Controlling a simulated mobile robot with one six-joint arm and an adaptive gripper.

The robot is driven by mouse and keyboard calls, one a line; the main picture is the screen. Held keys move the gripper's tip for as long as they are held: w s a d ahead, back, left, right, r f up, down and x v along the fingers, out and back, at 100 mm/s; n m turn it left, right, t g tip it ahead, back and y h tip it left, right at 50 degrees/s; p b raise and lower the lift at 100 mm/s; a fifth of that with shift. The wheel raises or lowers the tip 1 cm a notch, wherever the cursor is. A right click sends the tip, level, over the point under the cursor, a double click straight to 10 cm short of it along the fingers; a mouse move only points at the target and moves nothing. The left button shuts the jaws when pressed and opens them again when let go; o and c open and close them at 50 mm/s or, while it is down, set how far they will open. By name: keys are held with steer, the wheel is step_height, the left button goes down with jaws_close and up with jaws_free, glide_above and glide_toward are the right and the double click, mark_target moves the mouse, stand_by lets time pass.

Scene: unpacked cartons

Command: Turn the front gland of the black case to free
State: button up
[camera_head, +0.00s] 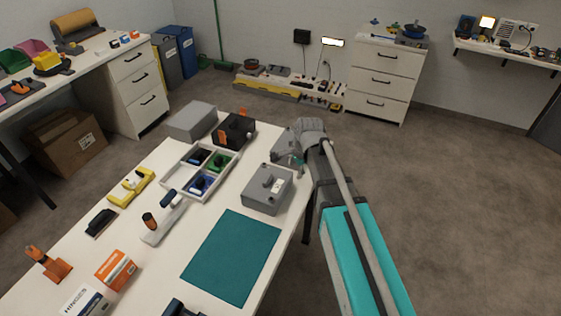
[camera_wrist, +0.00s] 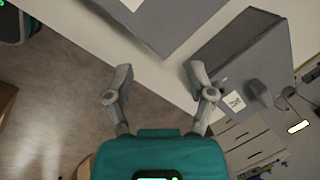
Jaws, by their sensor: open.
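A black case (camera_head: 232,127) stands near the far end of the white table, with orange parts on it and a small pale round part at its right side. I cannot tell which part is the front gland. My gripper (camera_wrist: 159,95) is open and empty, its two fingers well apart above the table edge and floor. In the head view my gripper is largely hidden by my wrist, to the right of the black case.
A grey box (camera_head: 267,189) stands on the table nearer me, and another grey box (camera_head: 191,120) stands left of the case. A divided tray (camera_head: 177,178) holds small parts. A teal mat (camera_head: 231,256) lies clear at the front. Drawers (camera_head: 382,80) stand by the wall.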

steer(key=s+d+f+n+h+b, duration=0.1)
steer(key=s+d+f+n+b, duration=0.1)
steer(key=s+d+n, duration=0.4)
steer(key=s+d+f+n+g+h+b, duration=0.1)
steer(key=s+d+f+n+b, duration=0.2)
steer(key=s+d, duration=0.5)
steer(key=d+f+n, duration=0.1)
steer(key=d+n, duration=0.1)
steer(key=d, duration=0.1)
steer(key=shift+d+n+g, duration=0.3)
steer(key=shift+d+n, duration=0.05)
steer(key=shift+n, duration=0.05)
steer(key=shift+c, duration=0.9)
steer(key=shift+w, duration=0.1)
